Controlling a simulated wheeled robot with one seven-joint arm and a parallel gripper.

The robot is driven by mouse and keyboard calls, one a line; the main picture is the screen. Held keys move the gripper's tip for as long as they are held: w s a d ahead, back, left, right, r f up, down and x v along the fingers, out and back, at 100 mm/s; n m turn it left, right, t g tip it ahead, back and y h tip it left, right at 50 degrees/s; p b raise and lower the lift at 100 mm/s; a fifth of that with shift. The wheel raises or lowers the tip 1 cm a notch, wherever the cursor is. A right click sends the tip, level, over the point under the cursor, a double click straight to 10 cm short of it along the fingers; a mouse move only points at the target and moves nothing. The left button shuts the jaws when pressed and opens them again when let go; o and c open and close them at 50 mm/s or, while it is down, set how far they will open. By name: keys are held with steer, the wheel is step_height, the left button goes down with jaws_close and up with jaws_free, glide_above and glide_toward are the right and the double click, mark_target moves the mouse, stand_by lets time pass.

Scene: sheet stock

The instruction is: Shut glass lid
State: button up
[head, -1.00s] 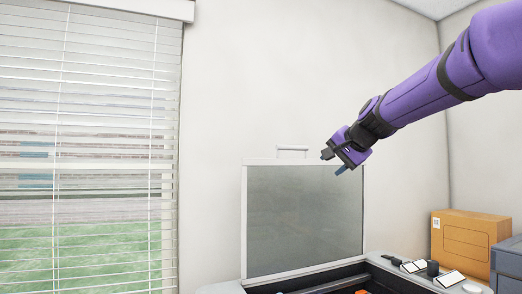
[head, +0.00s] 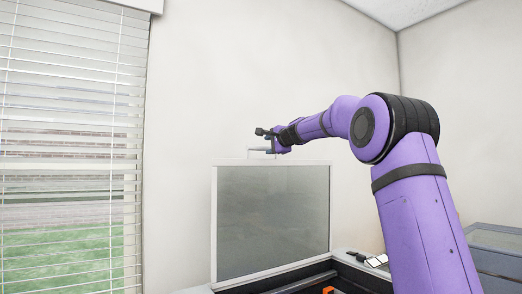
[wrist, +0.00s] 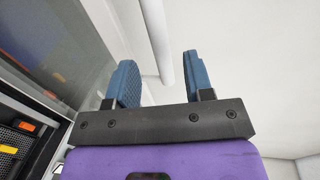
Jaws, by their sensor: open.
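The glass lid (head: 272,220) stands upright and open at the back of a dark box, a grey pane in a white frame. Its white handle (head: 252,152) rises from the top edge. My gripper (head: 264,138) is at the handle's height, overlapping its right part in the head view. In the wrist view my gripper (wrist: 161,75) has its two blue fingers apart, with a white bar (wrist: 163,52), likely the handle, showing between and beyond them. I cannot tell whether they touch. The lid's pane also shows at the left of the wrist view (wrist: 50,40).
The dark box interior (head: 300,281) below the lid holds an orange item (head: 328,290). Small dark and white items (head: 376,261) lie on the right rim. A grey container (head: 495,262) stands at the right. Window blinds (head: 70,150) hang at the left.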

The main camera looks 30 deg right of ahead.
mark_target(264, 147)
steer(key=shift+w+f, duration=0.15)
steer(key=shift+w, duration=0.85)
steer(key=shift+w+f, duration=0.2)
steer(key=shift+w, duration=0.75)
steer(key=shift+w+f, duration=0.15)
steer(key=shift+w, duration=0.85)
steer(key=shift+c, duration=0.3)
steer(key=shift+s, duration=0.1)
jaws_close()
